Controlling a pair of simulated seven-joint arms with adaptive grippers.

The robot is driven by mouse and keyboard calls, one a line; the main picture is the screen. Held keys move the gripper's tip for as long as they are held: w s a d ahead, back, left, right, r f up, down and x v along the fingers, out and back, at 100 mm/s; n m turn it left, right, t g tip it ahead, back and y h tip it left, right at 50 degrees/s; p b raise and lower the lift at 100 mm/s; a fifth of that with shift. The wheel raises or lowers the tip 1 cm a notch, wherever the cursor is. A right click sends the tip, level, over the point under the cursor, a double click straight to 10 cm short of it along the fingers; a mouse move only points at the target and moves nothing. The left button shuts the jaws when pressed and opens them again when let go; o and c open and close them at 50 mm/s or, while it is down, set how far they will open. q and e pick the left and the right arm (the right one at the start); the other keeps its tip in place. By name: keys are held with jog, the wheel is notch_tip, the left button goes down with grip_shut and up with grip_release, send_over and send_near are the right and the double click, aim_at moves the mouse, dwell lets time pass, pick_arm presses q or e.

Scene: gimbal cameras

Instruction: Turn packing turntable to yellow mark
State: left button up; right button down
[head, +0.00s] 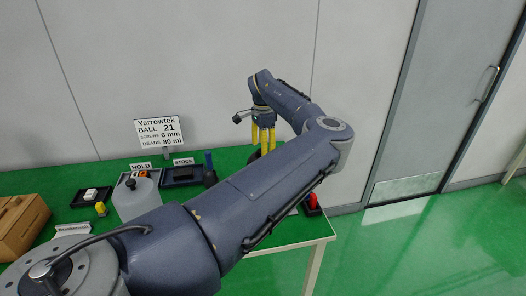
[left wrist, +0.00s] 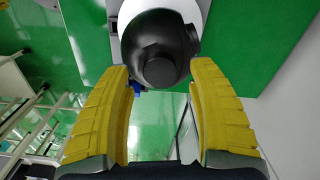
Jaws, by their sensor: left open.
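My left gripper (head: 262,140) has yellow fingers pointing down over the right part of the green table. It is open in the left wrist view (left wrist: 162,118), with a dark rounded object (left wrist: 158,45) ahead of and between the fingertips. That object has a short round stub and sits in front of a white round surface (left wrist: 192,12). I cannot tell whether the fingers touch it. In the head view, a dark shape (head: 254,155) shows beside the fingertips, partly hidden by my arm. I cannot identify the turntable or its yellow mark with certainty. My right gripper is not in view.
The green table (head: 105,172) holds a grey rounded container (head: 137,200), a black tray (head: 181,176), a dark blue upright item (head: 209,168), brown boxes (head: 20,222), a small yellow item (head: 100,209) and a red item (head: 313,201). A sign (head: 158,131) stands at the back.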

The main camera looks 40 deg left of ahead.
pick_arm(q)
jog(key=shift+f, duration=0.9)
jog(key=shift+c, duration=0.3)
grip_shut()
